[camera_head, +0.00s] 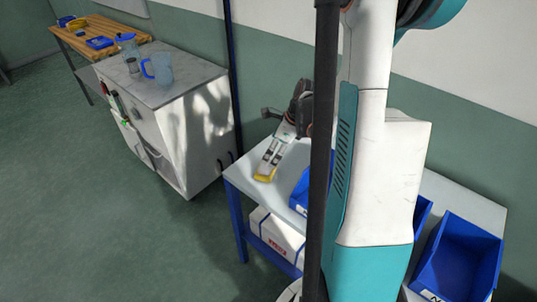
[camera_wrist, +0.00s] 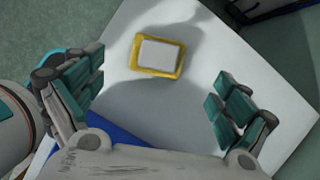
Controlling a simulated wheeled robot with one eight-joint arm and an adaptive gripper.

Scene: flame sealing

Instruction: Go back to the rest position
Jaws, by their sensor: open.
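My gripper (camera_wrist: 155,88) is open in the wrist view, with its two teal-padded fingers wide apart and nothing between the pads. A small yellow-edged block with a pale top (camera_wrist: 160,53) lies on the white table top (camera_wrist: 250,60), ahead of the fingers and apart from them. In the head view, the yellow thing (camera_head: 264,178) shows near the left end of the table (camera_head: 240,174). My dark wrist (camera_head: 302,104) is above and behind it, partly hidden by a dark vertical post.
Blue bins (camera_head: 459,258) stand along the table to the right. A white box (camera_head: 277,236) sits on its lower shelf. A grey-topped cabinet (camera_head: 185,78) with a blue jug (camera_head: 159,68) is at the left, before a wooden bench (camera_head: 125,32). The floor (camera_head: 80,215) at left is clear.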

